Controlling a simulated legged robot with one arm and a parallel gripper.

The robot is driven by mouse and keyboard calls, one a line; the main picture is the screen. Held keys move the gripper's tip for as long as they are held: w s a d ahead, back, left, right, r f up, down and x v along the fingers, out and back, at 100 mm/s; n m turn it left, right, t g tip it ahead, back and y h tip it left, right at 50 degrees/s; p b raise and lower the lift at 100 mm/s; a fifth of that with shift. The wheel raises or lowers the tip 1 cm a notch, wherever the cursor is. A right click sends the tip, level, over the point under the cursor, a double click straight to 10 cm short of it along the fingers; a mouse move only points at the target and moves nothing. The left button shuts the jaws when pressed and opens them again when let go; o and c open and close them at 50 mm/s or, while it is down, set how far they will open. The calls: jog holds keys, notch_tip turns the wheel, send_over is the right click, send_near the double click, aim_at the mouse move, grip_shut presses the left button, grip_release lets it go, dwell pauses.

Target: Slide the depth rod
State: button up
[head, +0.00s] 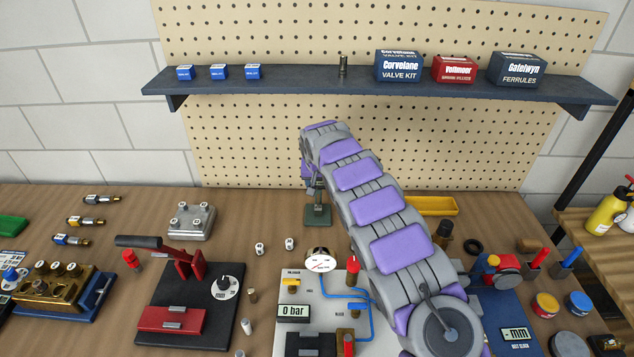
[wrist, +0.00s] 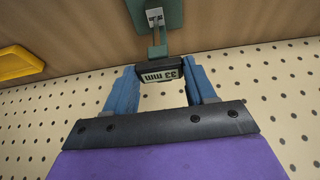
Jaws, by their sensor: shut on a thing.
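A depth gauge with a green base (head: 318,214) stands on the bench near the pegboard. The base also shows at the top of the wrist view (wrist: 172,8), with a small white-marked block and a grey-green upright rod (wrist: 158,42). A dark slider with a display reading 33 mm (wrist: 168,74) sits at the rod. My gripper (wrist: 160,78) has its two blue fingers on either side of this slider and is shut on it. In the head view my arm hides most of the upper gauge and the gripper.
A pegboard with a shelf (head: 300,82) of small boxes rises behind. A yellow tray (head: 432,206) lies right of the gauge, a grey metal block (head: 190,222) left. A lever press (head: 185,300) and a pneumatic panel (head: 300,272) stand in front.

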jog(key=shift+r, duration=0.2)
grip_shut()
notch_tip(320, 180, up, 2)
jog(key=shift+r+p, duration=0.25)
jog(key=shift+p, duration=0.7)
jog(key=o, duration=1.5)
grip_release()
jog(key=shift+f, duration=0.1)
jog(key=shift+c, duration=0.2)
jog(key=p+v, duration=0.2)
jog(key=v, duration=1.5)
jog(key=shift+s+a, duration=0.1)
